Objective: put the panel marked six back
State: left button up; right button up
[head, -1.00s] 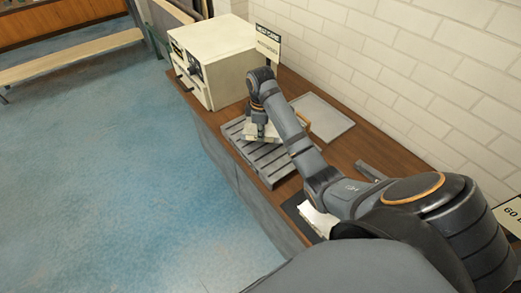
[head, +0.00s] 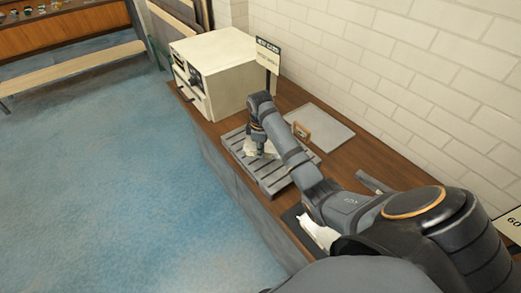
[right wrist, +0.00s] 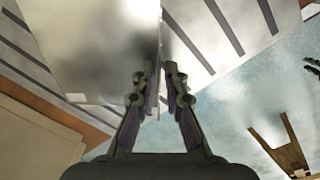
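A slatted grey rack (head: 281,178) lies on the wooden counter. My right gripper (head: 262,153) points down over its far half. A pale, thin panel (head: 249,148) shows beside the fingers, just above or on the slats; I cannot tell if it touches them. In the right wrist view, a shiny pale sheet (right wrist: 105,45) comes down between the fingers of my right gripper (right wrist: 161,90), which look shut on its thin edge. No number can be read on it. My left gripper is out of view.
A cream cabinet (head: 215,62) stands beyond the rack, with a sign (head: 268,56) near it. A flat grey tray (head: 325,127) and a small brown frame (head: 301,132) lie towards the wall. White pieces (head: 318,231) lie on a dark mat nearer me.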

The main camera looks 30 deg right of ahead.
jog(key=shift+o, duration=1)
jog(key=shift+r, duration=0.15)
notch_tip(320, 180, up, 6)
jog(key=shift+f+p, duration=0.2)
jog(key=shift+p, duration=0.15)
notch_tip(320, 180, up, 6)
jog(key=p, duration=0.6)
jog(key=shift+s+a+r, duration=0.15)
jog(key=shift+r, duration=0.05)
